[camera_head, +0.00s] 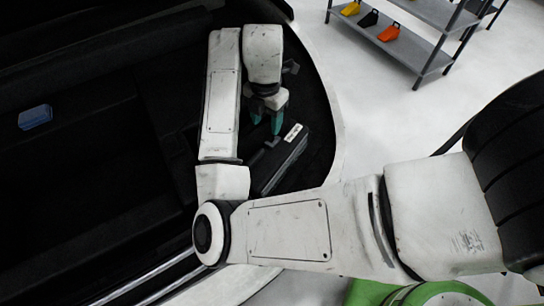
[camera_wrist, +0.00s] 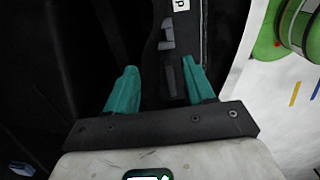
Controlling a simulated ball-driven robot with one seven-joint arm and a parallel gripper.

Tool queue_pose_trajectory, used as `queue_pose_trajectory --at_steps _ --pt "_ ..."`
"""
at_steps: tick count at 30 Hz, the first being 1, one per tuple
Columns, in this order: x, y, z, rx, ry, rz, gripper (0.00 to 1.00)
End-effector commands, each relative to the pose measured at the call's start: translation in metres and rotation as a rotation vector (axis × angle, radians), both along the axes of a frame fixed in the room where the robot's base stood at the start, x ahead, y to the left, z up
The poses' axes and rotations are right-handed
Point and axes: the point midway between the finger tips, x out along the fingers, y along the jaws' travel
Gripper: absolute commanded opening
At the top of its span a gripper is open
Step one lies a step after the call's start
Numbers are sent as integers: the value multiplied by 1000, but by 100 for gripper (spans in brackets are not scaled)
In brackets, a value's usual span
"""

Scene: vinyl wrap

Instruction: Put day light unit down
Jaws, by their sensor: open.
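The day light unit looks to be the dark grey elongated case (camera_head: 285,160) with a white label, lying in the black interior of the white-rimmed body. It also shows in the wrist view (camera_wrist: 190,45), with a dark handle-like part along it. My gripper (camera_head: 266,122) has teal fingers and is just above the far end of the case in the head view. In the wrist view the two fingers (camera_wrist: 160,82) are apart, with the handle-like part between them, nearer the right finger. I cannot tell whether a finger touches it. My arm hides part of the surroundings.
A blue box (camera_head: 35,117) lies on the black surface at the left. The white curved rim (camera_head: 337,120) runs close right of the case.

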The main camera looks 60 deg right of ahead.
Motion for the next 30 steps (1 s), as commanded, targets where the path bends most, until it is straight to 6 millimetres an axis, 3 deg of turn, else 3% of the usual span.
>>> queue_pose_trajectory --at_steps 1,8,18,27,30 --pt "-1 0 -11 -3 2 1 53" --pt "0 -1 -26 -2 0 -1 53" --pt "-2 -2 -68 1 -1 -1 53" --pt "-2 -2 -72 -1 -2 -2 53" --pt "-2 -2 -72 -1 -2 -2 46"
